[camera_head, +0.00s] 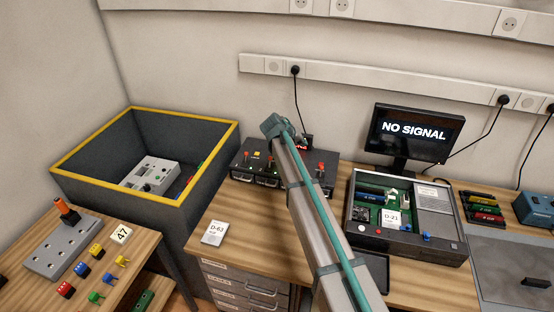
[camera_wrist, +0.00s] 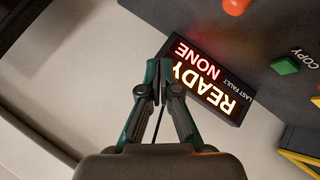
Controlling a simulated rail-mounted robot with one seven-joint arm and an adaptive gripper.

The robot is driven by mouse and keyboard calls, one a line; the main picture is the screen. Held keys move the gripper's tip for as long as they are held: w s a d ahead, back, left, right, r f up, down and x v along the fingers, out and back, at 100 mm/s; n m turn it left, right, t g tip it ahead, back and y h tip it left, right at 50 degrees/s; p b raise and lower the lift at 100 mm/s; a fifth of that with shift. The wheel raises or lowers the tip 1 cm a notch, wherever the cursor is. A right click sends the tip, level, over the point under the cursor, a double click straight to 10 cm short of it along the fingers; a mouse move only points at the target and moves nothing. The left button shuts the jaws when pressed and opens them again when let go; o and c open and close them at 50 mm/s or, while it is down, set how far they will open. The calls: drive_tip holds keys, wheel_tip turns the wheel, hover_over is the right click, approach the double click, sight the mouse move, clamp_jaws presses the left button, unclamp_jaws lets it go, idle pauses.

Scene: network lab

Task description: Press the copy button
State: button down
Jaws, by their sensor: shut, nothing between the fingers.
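The copy button is a green square button (camera_wrist: 285,65) on a dark panel, with the word COPY printed beside it, at the upper right of the wrist view. My gripper (camera_wrist: 158,75) is shut and empty. Its fingertips appear to the left of the button in the picture, apart from it, and overlap the edge of a small lit display (camera_wrist: 207,78) reading READY and NONE. In the head view, the dark control box (camera_head: 247,161) with red knobs stands on the desk behind my arm. I cannot make out the copy button or the fingertips there.
A red knob (camera_wrist: 236,5) is near the wrist view's top edge. A monitor (camera_head: 413,133) reading NO SIGNAL and an open green-board case (camera_head: 445,238) are right of my arm. A yellow-rimmed bin (camera_head: 207,172) is left. The desk holds a D-63 card (camera_head: 215,233).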

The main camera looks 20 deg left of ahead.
drive_tip(key=s+a+r+y, duration=0.1)
drive_tip(key=a+r, duration=0.1)
drive_tip(key=a, duration=0.9)
drive_tip(key=shift+s+a+r+n+y+b, duration=0.2)
drive_tip(key=shift+a+r+n+y+b, duration=0.1)
drive_tip(key=shift+a+n, duration=0.1)
drive_tip(key=shift+f, duration=0.1)
wheel_tip(320, 180, down, 7)
drive_tip(key=shift+f+b, duration=0.15)
drive_tip(key=shift+b, duration=1.1)
drive_tip(key=shift+f+b, duration=0.35)
drive_tip(key=shift+f, duration=0.4)
drive_tip(key=shift+f, duration=0.1)
drive_tip(key=shift+f+b, duration=0.3)
drive_tip(key=shift+b, duration=0.15)
